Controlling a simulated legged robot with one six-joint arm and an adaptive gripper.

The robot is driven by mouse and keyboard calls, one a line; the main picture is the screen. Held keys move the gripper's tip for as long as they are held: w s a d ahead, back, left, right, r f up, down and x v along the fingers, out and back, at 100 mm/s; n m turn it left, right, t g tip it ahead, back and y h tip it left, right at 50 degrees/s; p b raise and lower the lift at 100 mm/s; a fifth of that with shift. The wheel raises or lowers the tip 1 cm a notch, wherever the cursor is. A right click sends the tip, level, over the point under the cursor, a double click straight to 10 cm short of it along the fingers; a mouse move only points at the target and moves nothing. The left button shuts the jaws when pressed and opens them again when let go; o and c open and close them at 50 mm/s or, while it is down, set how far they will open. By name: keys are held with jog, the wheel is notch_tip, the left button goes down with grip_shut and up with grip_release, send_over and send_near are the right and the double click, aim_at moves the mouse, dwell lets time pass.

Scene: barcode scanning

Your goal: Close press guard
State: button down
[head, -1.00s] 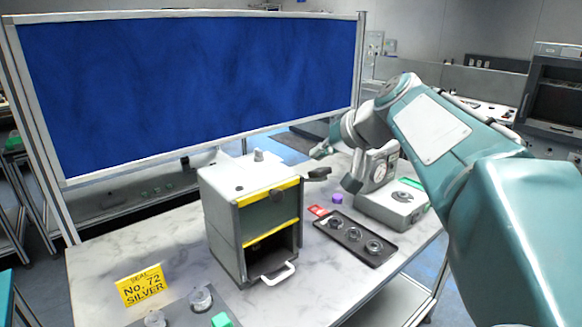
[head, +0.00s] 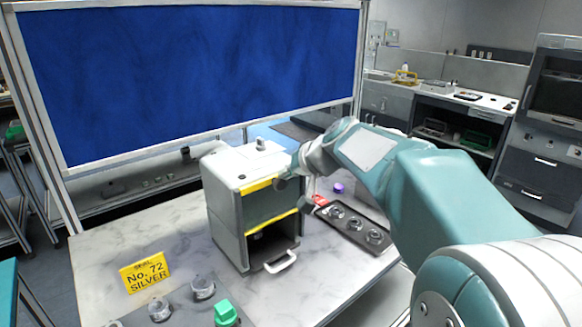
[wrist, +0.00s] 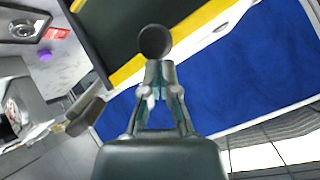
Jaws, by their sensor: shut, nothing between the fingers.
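The press (head: 238,200) is a grey box standing on the marble table. Its guard (head: 268,210), a dark panel edged with yellow strips, covers the upper front. The space below it is open, with a white handle (head: 280,262) at the bottom. My gripper (head: 287,181) is at the upper right of the guard; its fingers look small and partly hidden there. In the wrist view my gripper (wrist: 155,68) has its fingers together and empty, just behind a dark round knob (wrist: 153,40) by the yellow strip. I cannot tell whether they touch.
A dark lever grip (wrist: 86,115) juts beside the press. A black tray (head: 352,225) with round parts lies to its right, near a purple item (head: 338,187). A yellow sign (head: 145,271) and a green block (head: 226,313) are at the front left.

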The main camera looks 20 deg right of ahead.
jog(key=shift+d, duration=0.25)
send_near(277, 217)
jog(key=x, duration=0.4)
jog(key=shift+w+a+f, duration=0.15)
jog(key=shift+w+f, duration=0.05)
jog(key=shift+f, duration=0.05)
jog(key=shift+s+f, duration=0.1)
jog(key=shift+f, duration=0.5)
jog(key=shift+f, duration=0.1)
